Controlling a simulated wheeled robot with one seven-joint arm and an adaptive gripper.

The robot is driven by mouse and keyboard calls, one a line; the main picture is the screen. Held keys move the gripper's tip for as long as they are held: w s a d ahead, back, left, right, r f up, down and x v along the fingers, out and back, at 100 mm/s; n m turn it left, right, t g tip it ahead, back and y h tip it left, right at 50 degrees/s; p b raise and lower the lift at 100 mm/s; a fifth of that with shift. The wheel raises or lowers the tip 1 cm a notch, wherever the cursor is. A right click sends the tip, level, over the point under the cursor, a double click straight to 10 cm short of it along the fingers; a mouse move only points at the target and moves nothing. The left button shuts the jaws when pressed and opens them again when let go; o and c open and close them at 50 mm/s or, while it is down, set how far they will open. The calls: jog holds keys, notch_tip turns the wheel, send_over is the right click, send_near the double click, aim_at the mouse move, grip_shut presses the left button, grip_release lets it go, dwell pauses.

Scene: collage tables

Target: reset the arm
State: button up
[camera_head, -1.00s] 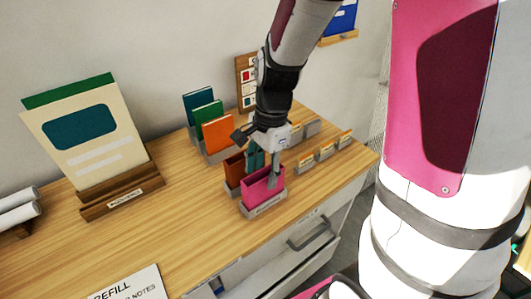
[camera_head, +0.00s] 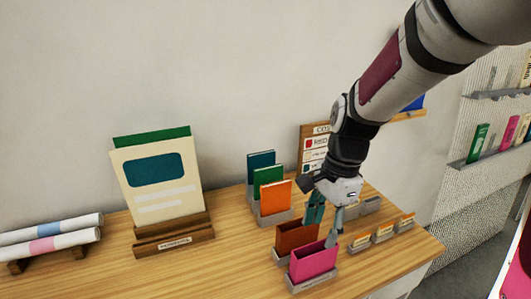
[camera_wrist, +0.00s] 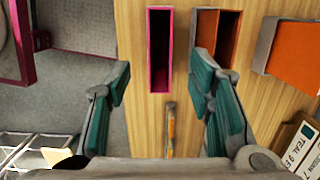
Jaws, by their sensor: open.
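My gripper (camera_head: 325,224) is open, with nothing between its teal-padded fingers. In the head view it hangs over the desk, just above and behind a magenta box (camera_head: 314,262) in a grey holder. In the wrist view the open-topped magenta box (camera_wrist: 151,50) lies ahead between the fingers (camera_wrist: 162,82), and looks empty. An orange-brown box (camera_head: 297,240) stands behind it, also partly behind the right finger in the wrist view (camera_wrist: 226,40). My arm stretches down from the upper right.
Teal, green and orange booklets (camera_head: 276,198) stand in a rack behind. Small card holders (camera_head: 383,233) sit to the right. A large cream board (camera_head: 158,190) and rolled papers (camera_head: 50,240) are at left. The desk (camera_head: 220,260) is clear at front left.

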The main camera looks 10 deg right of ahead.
jog(key=s+r+n+t+h, duration=0.1)
jog(key=s+r+n+t, duration=0.4)
jog(key=s+r+n, duration=0.8)
jog(key=n, duration=0.2)
jog(key=shift+s+a+n+t+h, duration=0.25)
jog(key=shift+a+n+t+h, duration=0.05)
jog(key=shift+n, duration=0.1)
jog(key=shift+c, duration=0.6)
